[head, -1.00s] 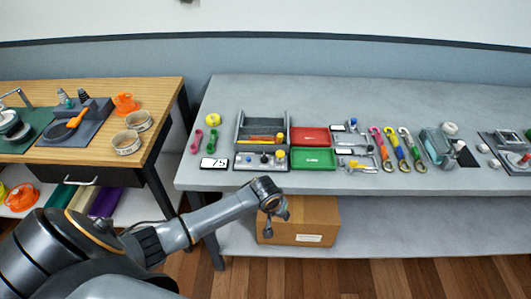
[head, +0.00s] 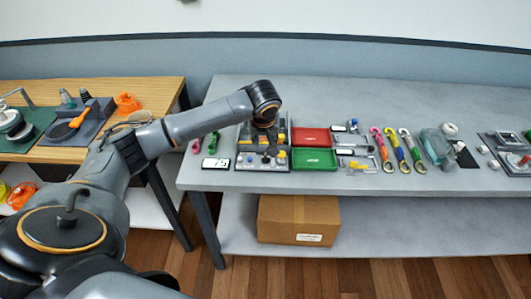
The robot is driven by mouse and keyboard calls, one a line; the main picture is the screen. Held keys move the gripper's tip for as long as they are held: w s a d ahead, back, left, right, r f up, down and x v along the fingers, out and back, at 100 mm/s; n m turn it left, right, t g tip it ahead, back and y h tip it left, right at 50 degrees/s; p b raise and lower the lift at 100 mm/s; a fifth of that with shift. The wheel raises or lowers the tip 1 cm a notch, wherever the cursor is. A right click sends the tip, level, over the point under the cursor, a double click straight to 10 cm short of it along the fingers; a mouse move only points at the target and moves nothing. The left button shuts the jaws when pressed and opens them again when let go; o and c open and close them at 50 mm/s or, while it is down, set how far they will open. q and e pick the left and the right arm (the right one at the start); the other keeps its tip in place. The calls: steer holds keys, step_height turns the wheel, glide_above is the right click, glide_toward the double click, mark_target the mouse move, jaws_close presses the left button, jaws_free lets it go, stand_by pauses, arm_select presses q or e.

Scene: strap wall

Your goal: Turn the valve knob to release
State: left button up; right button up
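A grey panel unit (head: 242,165) stands near the left front of the grey bench, with several small knobs along its front and yellow parts on it. I cannot tell which of its knobs is the valve knob. My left arm reaches in from the left, and my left gripper (head: 266,144) points down over the middle of this unit. It hides part of the knobs and the back tray. The fingers are too small and dark to tell whether they are open or shut, or touching a knob. My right gripper is not in view.
Red (head: 311,137) and green (head: 314,159) trays sit right of the unit, then colored carabiners and straps (head: 397,150). A white display reading about 75 (head: 215,163) lies left. A cardboard box (head: 298,219) is on the lower shelf. The bench behind is clear.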

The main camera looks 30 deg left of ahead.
mark_target(266, 155)
arm_select(q)
steer(key=p+x, duration=0.1)
steer(key=x, duration=0.9)
steer(key=shift+w+a+f, duration=0.1)
steer(key=shift+w+f, duration=0.05)
steer(key=shift+f, duration=0.15)
jaws_close()
